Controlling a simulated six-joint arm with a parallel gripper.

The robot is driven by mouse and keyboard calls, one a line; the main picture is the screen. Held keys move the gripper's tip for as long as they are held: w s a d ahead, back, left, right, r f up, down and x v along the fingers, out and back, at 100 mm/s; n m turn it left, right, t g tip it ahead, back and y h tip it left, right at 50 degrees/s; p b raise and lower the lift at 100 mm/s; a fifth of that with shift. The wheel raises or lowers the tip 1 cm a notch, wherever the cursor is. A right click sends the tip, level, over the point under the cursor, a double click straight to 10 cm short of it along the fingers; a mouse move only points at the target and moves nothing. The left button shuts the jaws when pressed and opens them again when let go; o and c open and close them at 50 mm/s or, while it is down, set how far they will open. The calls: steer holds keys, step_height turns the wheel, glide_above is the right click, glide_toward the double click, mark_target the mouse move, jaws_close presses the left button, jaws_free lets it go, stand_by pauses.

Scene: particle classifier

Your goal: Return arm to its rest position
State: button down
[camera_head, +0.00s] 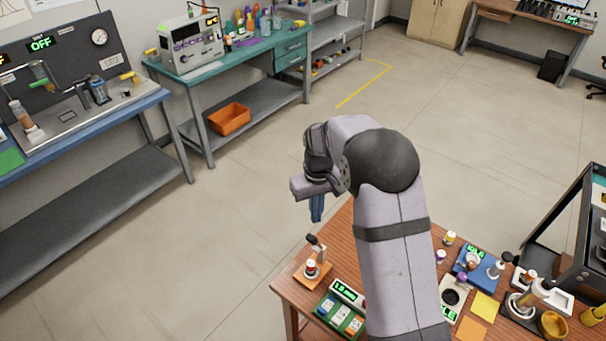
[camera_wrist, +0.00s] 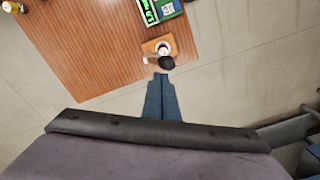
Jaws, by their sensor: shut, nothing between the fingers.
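My gripper (camera_head: 317,209) has blue fingers and points down beside the far left edge of the wooden table (camera_head: 341,232) in the head view. In the wrist view my gripper (camera_wrist: 161,79) shows its two blue fingers together, with nothing between them. The fingertips lie over or just off the table's edge, close in the picture to a small stand with a black knob (camera_wrist: 167,63). I cannot tell how high the fingers are above it. My arm rises from the lower right and bends down at the wrist.
The wooden table holds an orange-based stand (camera_head: 312,275), a green tray (camera_head: 337,313), a blue device (camera_head: 478,265) and several small jars. A dark-framed box (camera_head: 570,235) stands at the right. A teal bench (camera_head: 240,57) and a blue bench (camera_head: 110,117) stand behind. Open floor lies between.

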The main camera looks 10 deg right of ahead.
steer(key=s+d+f+m+g, duration=0.15)
steer(key=s+f, duration=0.35)
steer(key=s, duration=0.5)
steer(key=s+d+r+b, duration=0.1)
steer(key=s+b, duration=0.2)
steer(key=s, duration=0.4)
steer(key=s+d+r+m+t+b, duration=0.1)
steer(key=s+d+r+b, duration=0.1)
steer(key=s, duration=0.6)
steer(key=shift+d+b, duration=0.25)
steer(key=shift+b, duration=0.5)
steer(key=shift+m+t, duration=0.25)
